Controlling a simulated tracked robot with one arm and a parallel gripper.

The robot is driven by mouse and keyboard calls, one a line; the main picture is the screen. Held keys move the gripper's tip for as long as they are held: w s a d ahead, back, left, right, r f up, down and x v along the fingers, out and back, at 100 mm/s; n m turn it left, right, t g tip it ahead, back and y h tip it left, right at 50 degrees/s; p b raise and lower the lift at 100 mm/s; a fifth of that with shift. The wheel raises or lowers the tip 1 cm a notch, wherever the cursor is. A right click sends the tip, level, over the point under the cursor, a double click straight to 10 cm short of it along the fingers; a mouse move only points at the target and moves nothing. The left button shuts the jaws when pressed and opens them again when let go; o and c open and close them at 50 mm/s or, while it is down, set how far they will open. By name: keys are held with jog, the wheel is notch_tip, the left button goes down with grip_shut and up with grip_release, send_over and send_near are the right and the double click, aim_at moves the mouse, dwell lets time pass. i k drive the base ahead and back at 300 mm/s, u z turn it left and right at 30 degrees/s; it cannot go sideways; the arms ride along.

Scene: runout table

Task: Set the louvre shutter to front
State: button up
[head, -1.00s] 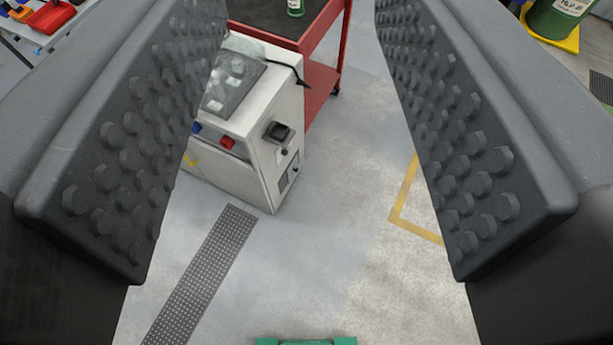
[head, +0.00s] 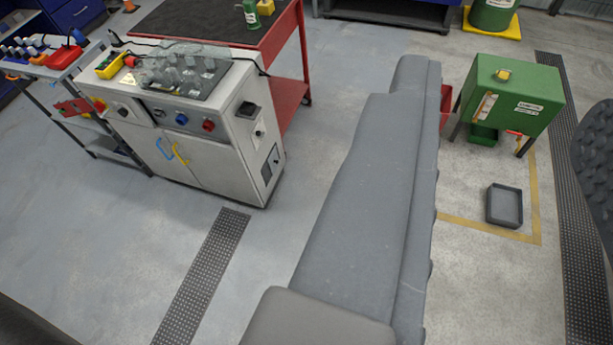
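My gripper (head: 500,110) is open and empty in the head view. One long grey finger crosses the middle of the picture; the other shows only in part at the right edge, with its studded pad. A white cabinet machine (head: 225,150) stands left of the middle finger, apart from it. Its right side carries a dark box (head: 249,108) and, lower, a small dark panel (head: 270,165) with a pale part. I cannot tell which fitting is the louvre shutter, nor its setting.
A red cart (head: 290,50) stands behind the machine and a grey side table (head: 125,150) is at its left. A green cabinet (head: 510,95) stands at right, with a grey tray (head: 505,206) on the floor. The floor before the machine is clear, with a dark perforated strip (head: 203,275).

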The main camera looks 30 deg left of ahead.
aim_at(273, 160)
jog(key=z, duration=0.4)
jog(key=i, duration=1.8)
jog(key=u, duration=1)
jog(key=i, duration=0.95)
jog(key=u, duration=0.65)
